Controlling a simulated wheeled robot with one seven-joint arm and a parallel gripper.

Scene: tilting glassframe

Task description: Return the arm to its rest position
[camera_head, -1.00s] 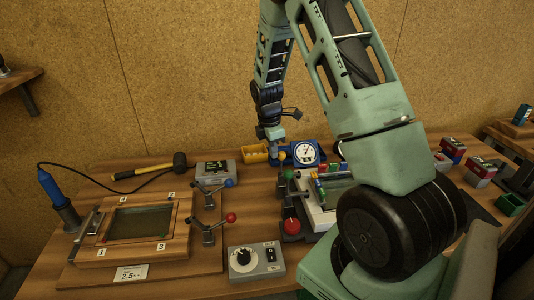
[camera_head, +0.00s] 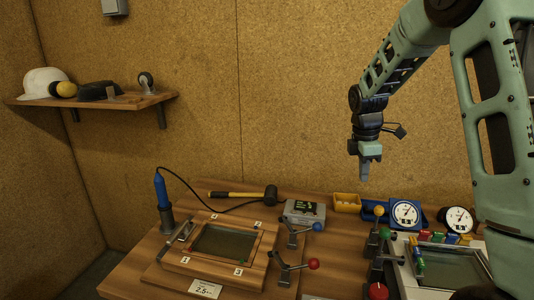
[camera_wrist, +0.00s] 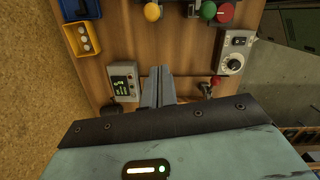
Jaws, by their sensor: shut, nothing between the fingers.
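My arm reaches in from the right of the head view, with its upper links at the top right. My gripper (camera_head: 364,175) points down and hangs in the air above the back of the workbench (camera_head: 335,275), in front of the corkboard wall. In the wrist view my gripper (camera_wrist: 158,85) shows its two fingers together, with nothing between them. The glass frame (camera_head: 222,243) lies in its wooden fixture on the bench, left of and below my gripper, and my gripper does not touch it.
A grey device with a display (camera_head: 303,212), a yellow bin (camera_head: 347,203), dial gauges (camera_head: 405,213) and red-knobbed clamp (camera_head: 313,264) stand on the bench below. A mallet (camera_head: 245,194) lies behind the frame. A shelf (camera_head: 100,101) with a white helmet is at the left wall.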

